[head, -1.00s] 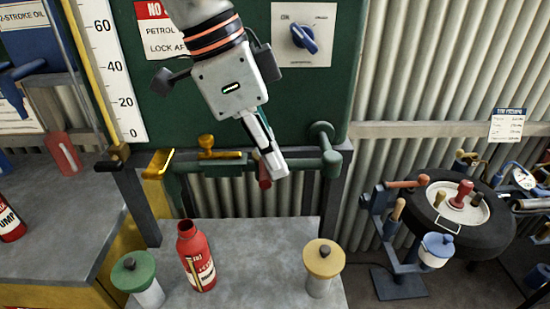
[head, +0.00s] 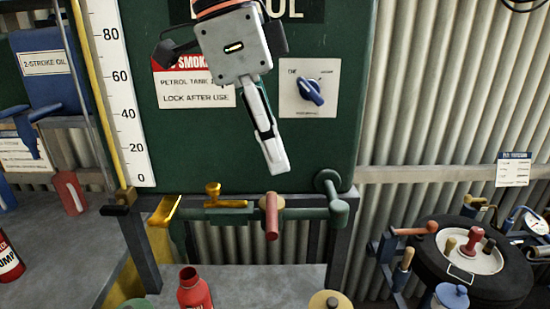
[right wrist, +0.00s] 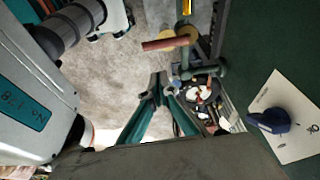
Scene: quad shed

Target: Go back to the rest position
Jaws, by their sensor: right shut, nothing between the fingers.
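My right gripper (head: 277,168) hangs in front of the green tank (head: 222,150), fingers pointing down, shut and empty. Its fingertips appear just above the pipe with brass valves (head: 238,213) and its red-brown handle (head: 271,215) in the head view; the gap in depth is hard to judge. In the right wrist view the closed fingers (right wrist: 158,88) point out over the concrete floor, with nothing between them. The handle also shows in that view (right wrist: 165,44). My left gripper is not seen in the head view.
A blue knob on a white plate (head: 310,90) is right of my gripper. Below stand a red bottle (head: 193,292) and a yellow-lidded jar (head: 328,301), cut by the frame. A wheel (head: 470,262) with tools stands at right. A blue oil container (head: 48,75) is at left.

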